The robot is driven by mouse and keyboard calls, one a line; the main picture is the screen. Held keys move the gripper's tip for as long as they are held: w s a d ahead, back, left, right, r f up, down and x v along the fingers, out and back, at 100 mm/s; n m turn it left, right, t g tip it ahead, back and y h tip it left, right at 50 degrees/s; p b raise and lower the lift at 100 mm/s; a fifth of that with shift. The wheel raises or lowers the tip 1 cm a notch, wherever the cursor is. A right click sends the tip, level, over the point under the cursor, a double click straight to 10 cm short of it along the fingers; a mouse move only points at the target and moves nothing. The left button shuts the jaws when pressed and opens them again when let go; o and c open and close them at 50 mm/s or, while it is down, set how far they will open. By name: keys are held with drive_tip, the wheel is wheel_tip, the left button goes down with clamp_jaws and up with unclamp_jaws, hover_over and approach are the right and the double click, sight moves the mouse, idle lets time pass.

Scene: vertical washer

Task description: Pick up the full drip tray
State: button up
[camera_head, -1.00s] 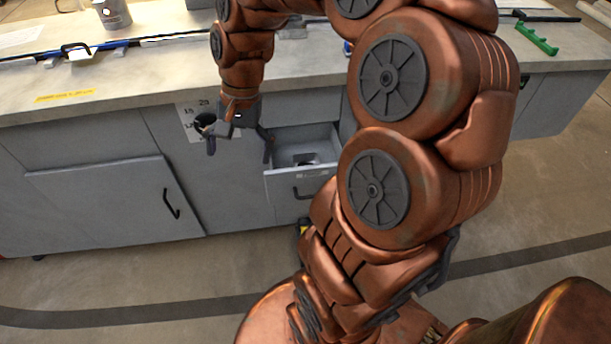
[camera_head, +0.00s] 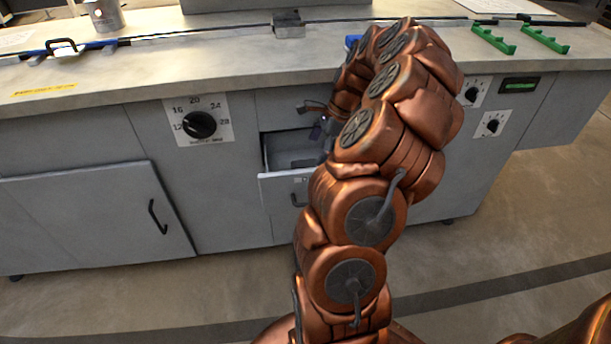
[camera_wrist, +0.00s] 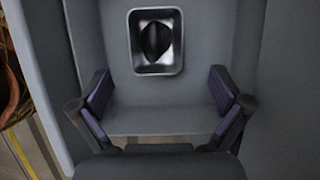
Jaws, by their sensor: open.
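The drip tray (camera_wrist: 139,43) is a small shiny metal tray with dark content inside. It lies in the open grey drawer (camera_head: 284,187), toward the top middle of the wrist view. My gripper (camera_wrist: 161,90) is open and empty, its two purple-padded fingers spread wide. In the wrist view the tray is beyond the fingertips, roughly centred between them and apart from them. In the head view my gripper (camera_head: 314,115) is above the drawer, partly hidden by my arm. The tray cannot be made out clearly there.
The drawer walls lie close around my gripper. The grey cabinet (camera_head: 240,215) has a dial (camera_head: 199,124) left of the drawer and a door handle (camera_head: 158,216) farther left. The countertop (camera_head: 200,65) extends above, with green racks (camera_head: 545,40) at the right.

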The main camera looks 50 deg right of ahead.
drive_tip(key=shift+a+b+x, duration=0.2)
drive_tip(key=shift+a+x, duration=0.05)
drive_tip(key=shift+x, duration=1.5)
drive_tip(key=shift+a+b+x, duration=0.2)
drive_tip(key=shift+a+x, duration=0.05)
drive_tip(key=shift+x, duration=1.5)
drive_tip(key=shift+w+r, duration=0.1)
drive_tip(key=shift+r, duration=0.15)
drive_tip(key=shift+c, duration=0.2)
drive_tip(key=c, duration=0.9)
